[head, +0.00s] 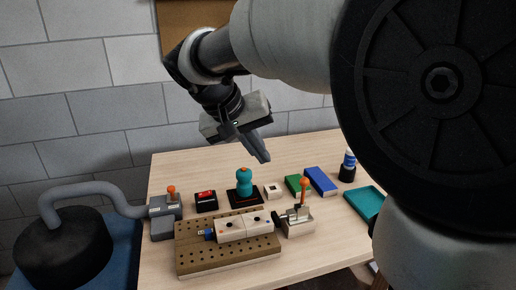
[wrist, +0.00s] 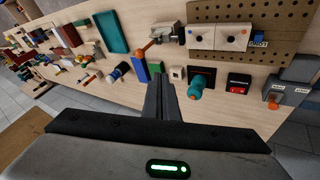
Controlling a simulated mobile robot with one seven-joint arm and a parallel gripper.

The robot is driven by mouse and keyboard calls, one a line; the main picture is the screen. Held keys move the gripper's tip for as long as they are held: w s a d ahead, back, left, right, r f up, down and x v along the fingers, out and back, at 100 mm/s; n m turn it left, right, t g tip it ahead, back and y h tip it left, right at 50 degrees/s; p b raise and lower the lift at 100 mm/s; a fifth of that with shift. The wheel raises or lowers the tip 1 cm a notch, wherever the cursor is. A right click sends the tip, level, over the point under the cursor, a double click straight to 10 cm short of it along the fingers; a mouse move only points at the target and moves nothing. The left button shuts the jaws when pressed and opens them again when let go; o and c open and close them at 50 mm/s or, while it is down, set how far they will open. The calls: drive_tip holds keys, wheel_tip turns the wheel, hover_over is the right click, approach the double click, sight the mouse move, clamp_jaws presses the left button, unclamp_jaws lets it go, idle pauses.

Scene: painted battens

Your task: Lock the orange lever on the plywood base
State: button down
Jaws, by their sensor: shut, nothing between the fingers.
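The orange lever (head: 303,190) stands roughly upright on a metal toggle clamp (head: 296,218). The clamp sits on a small pale base (head: 300,230) at the right end of the perforated board (head: 190,262). In the wrist view the orange lever (wrist: 149,47) shows near the top middle, beside the clamp (wrist: 168,34). My gripper (head: 264,157) is shut and empty, held in the air above and behind the clamp, apart from the lever. Its closed fingers also show in the wrist view (wrist: 158,78), pointing toward the table.
A white block pair (head: 240,228) lies on the board. A grey box with an orange knob (head: 171,193), red-topped switch (head: 205,198), teal knob (head: 244,182), green block (head: 296,184), blue block (head: 321,181) and teal tray (head: 366,203) stand around. The front table edge is clear.

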drive_tip(key=shift+f, duration=0.1)
drive_tip(key=w+d+f+b, duration=0.2)
drive_tip(key=w+d+f, duration=0.1)
drive_tip(key=d+f, duration=0.5)
drive_tip(key=shift+w+f, duration=0.2)
drive_tip(key=shift+f, duration=0.3)
drive_tip(key=shift+d+r, duration=0.1)
drive_tip(key=shift+d, duration=0.05)
drive_tip(key=w+d+f+m+g+y+p, duration=0.1)
drive_tip(key=w+d+f+g+y+p, duration=0.1)
drive_tip(key=d+y+p, duration=0.5)
drive_tip(key=shift+w+d+y, duration=0.15)
drive_tip(key=shift+d+y, duration=1.15)
drive_tip(key=shift+d, duration=0.85)
drive_tip(key=shift+d+f, duration=0.1)
drive_tip(key=shift+f, duration=0.1)
